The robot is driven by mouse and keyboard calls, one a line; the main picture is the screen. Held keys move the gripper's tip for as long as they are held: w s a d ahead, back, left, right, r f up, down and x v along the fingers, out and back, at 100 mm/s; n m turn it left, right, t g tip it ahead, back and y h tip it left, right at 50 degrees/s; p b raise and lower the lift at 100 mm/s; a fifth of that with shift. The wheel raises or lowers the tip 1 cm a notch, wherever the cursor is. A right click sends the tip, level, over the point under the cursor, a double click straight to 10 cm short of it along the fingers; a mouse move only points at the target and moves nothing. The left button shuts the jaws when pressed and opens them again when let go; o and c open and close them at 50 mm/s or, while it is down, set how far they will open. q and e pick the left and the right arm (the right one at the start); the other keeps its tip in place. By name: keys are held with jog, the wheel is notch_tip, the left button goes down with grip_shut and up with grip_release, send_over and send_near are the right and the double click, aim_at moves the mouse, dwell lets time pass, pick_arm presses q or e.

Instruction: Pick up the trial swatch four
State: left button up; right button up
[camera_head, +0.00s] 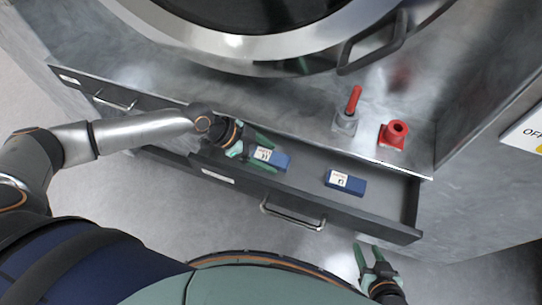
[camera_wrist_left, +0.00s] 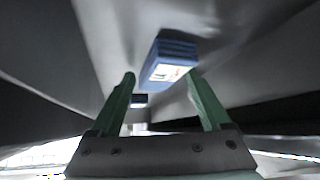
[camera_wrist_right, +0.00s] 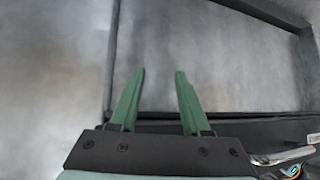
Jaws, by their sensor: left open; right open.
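Two blue blocks with white labels lie apart in the open drawer (camera_head: 395,212): a left blue swatch (camera_head: 281,161) and a right blue swatch (camera_head: 357,187). The labels are too small to read, so I cannot tell which is trial swatch four. My left gripper (camera_head: 267,153) is open at the left swatch, with its fingers to either side of it in the head view. In the left wrist view, the near swatch (camera_wrist_left: 175,48) shows just beyond the open fingertips, and the other swatch (camera_wrist_left: 139,99) shows smaller. My right gripper (camera_head: 368,247) is open and empty, outside the drawer front.
The drawer front carries a metal handle (camera_head: 292,216). A shut drawer with its own handle (camera_head: 115,101) is at the left. Above are a red-handled lever (camera_head: 353,101), a red fitting (camera_head: 394,134) and the round washer door (camera_head: 290,45). The drawer's right end is empty.

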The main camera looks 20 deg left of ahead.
pick_arm(q)
grip_shut()
dwell(0.7)
